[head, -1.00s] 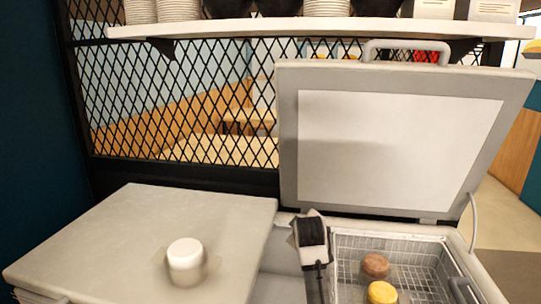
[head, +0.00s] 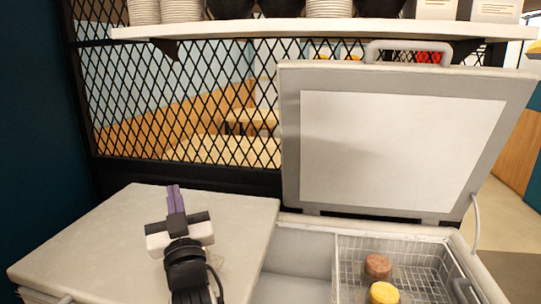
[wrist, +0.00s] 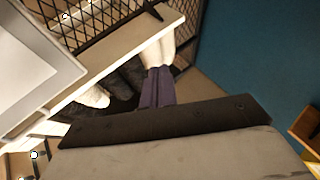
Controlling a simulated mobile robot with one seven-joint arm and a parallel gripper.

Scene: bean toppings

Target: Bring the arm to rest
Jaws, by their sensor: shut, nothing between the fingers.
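My gripper (head: 174,199) is above the left closed lid in the head view, its purple fingers together and pointing up and away. The fingers also show in the wrist view (wrist: 157,88), side by side with nothing held between them. The arm behind it rises from the bottom edge of the head view.
A wire basket (head: 345,262) in the open chest holds a brown round item (head: 377,266) and a yellow one (head: 383,293). The raised lid (head: 290,140) stands behind it. A shelf (head: 230,31) with bowls crosses above. The grey left lid (head: 110,235) lies below my arm.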

